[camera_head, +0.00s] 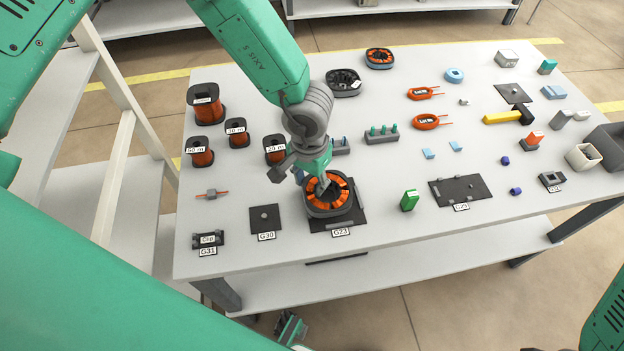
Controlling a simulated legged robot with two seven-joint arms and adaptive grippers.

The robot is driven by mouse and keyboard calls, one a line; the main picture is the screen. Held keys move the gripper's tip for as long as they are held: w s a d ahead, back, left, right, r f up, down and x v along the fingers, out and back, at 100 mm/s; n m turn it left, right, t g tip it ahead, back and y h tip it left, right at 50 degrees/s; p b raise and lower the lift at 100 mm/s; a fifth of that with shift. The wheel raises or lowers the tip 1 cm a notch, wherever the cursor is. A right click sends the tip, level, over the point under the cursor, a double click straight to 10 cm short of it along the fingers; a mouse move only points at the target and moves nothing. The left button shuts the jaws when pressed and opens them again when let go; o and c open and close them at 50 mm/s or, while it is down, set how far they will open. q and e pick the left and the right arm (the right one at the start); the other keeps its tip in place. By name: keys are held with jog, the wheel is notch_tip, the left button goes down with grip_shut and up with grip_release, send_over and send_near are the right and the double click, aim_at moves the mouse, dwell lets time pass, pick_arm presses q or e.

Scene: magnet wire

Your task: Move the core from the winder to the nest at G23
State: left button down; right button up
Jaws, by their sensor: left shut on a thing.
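The core (345,206), a dark ring with orange windings inside, is at the dark nest plate (355,218) labelled G23 (341,232), near the table's front edge. It covers most of the plate; I cannot tell whether it is fully seated. My left gripper (318,188) reaches down from above and is shut on the core at its left inner side. The gripper hides part of the ring. A dark ring-shaped fixture (343,82) with a label stands at the back; I cannot tell whether it is the winder.
Wire spools (205,108) stand at the left. The G30 plate (265,219) and G31 clip (208,239) lie left of the core. Another orange-wound ring (379,58) is at the back.

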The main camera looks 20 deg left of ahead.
pick_arm(q)
jog(key=shift+d+f, duration=0.15)
jog(key=shift+d, duration=0.05)
jog(key=shift+d+f, duration=0.15)
jog(key=shift+d, duration=0.25)
jog(key=c, duration=1)
grip_release()
jog(key=shift+a+f, duration=0.15)
jog(key=shift+a, duration=0.3)
jog(key=shift+d+r+p, duration=0.2)
jog(key=shift+r+p, duration=0.15)
jog(key=shift+r, duration=0.05)
jog(key=shift+d+r+p, duration=0.15)
jog(key=shift+r+p, duration=0.5)
jog(key=shift+p, duration=0.1)
jog(key=r+p, duration=0.3)
jog(key=p, duration=0.1)
jog(key=shift+a+r, duration=0.1)
jog(key=shift+a, duration=0.15)
pick_arm(e)
notch_tip(320, 180, up, 6)
jog(key=shift+d, duration=0.2)
pick_arm(q)
jog(key=shift+d, duration=0.1)
pick_arm(e)
jog(key=shift+d, duration=0.1)
